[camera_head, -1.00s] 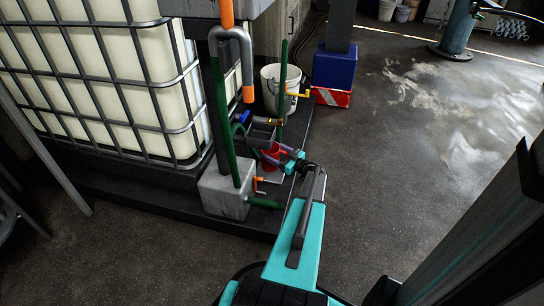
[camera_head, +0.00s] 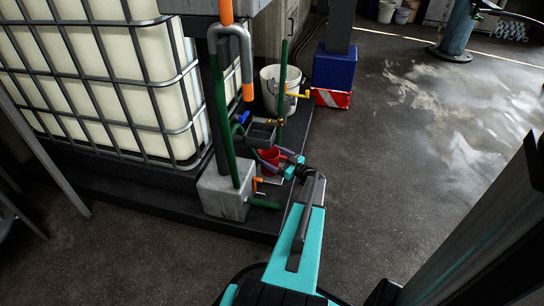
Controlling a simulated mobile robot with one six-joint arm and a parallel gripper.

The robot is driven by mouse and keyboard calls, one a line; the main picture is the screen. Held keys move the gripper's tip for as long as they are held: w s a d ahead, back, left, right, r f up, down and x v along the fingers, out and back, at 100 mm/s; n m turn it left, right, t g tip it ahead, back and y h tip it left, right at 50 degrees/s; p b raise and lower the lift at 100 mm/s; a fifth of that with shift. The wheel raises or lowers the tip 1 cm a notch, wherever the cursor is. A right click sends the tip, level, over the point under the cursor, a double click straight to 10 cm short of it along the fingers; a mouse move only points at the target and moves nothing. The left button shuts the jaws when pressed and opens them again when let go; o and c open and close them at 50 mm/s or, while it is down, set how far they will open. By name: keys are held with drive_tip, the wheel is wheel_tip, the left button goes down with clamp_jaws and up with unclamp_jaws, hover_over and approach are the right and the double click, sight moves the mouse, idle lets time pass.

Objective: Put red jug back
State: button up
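The small red jug (camera_head: 267,161) stands low beside the pipework, just right of the concrete block and below a dark grey box. My gripper (camera_head: 281,161) reaches in from the right at the jug's height, with its teal and dark fingers close to the jug's right side. A bit of red also shows just above the fingers. The fingers are small in this view, and I cannot tell whether they touch the jug or grip it. The jug's right side and base are partly hidden by the gripper.
A concrete block (camera_head: 224,192) with green and orange pipes stands left of the jug. A dark grey box (camera_head: 262,133) sits behind it. A white bucket (camera_head: 281,88) stands farther back, near a blue and red post base (camera_head: 333,68). The floor right is clear.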

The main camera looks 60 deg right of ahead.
drive_tip(key=shift+r, duration=0.15)
drive_tip(key=shift+s, duration=0.3)
drive_tip(key=s+a+p, duration=0.1)
drive_tip(key=s+p, duration=0.2)
drive_tip(key=s, duration=0.8)
drive_tip(key=shift+s+p, duration=0.2)
drive_tip(key=shift+p, duration=0.1)
idle(0.3)
